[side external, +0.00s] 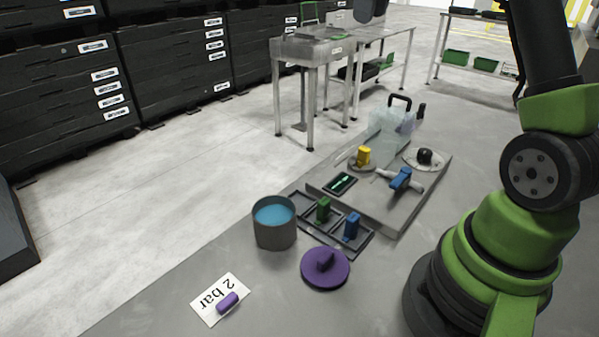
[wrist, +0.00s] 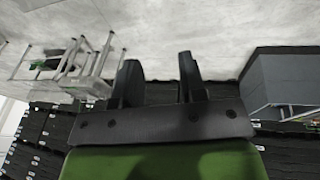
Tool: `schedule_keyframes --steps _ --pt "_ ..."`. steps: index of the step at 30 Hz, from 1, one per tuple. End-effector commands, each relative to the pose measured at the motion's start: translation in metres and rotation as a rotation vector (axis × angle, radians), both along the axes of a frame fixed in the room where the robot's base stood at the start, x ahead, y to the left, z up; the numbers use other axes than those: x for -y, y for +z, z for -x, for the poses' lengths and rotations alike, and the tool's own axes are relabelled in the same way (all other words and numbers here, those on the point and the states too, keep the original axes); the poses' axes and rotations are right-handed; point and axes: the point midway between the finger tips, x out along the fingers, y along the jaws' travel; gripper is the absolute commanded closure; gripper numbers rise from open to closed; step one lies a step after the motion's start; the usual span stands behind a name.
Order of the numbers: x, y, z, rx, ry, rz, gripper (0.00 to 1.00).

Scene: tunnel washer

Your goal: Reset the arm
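My gripper (wrist: 157,78) shows in the wrist view with its two dark fingers apart and nothing between them. It faces away from the worktop, toward the room's floor, tables and dark bins. The grey worktop (side external: 185,285) carries a grey panel (side external: 385,207) with a yellow-handled part (side external: 363,156), a blue-handled part (side external: 401,179) and a black knob on a white disc (side external: 424,157). No object touches the gripper.
A tray holds a green block (side external: 323,209) and a blue block (side external: 351,226). A clear container (side external: 393,127) stands behind.

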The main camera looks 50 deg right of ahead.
Motion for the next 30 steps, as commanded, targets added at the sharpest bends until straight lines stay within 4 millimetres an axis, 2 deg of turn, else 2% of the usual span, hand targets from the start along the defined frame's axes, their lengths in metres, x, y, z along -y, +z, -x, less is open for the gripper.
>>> schedule_keyframes --steps 1,5,7,11,15,18,21,25,30 --pt "-0.026 0.013 0.005 0.037 0.005 -0.011 0.62" --pt "-0.085 0.030 0.027 0.132 -0.017 -0.065 0.62" --pt "-0.115 0.034 0.044 0.182 -0.031 -0.103 0.62" --pt "-0.164 0.032 0.082 0.266 -0.068 -0.191 0.62" --pt "-0.204 0.015 0.128 0.339 -0.118 -0.302 0.62" --pt "-0.222 -0.001 0.156 0.375 -0.154 -0.375 0.62" --pt "-0.233 -0.015 0.175 0.397 -0.187 -0.432 0.62" --pt "-0.238 -0.026 0.188 0.410 -0.211 -0.471 0.62" --pt "-0.239 -0.029 0.190 0.410 -0.219 -0.480 0.62"
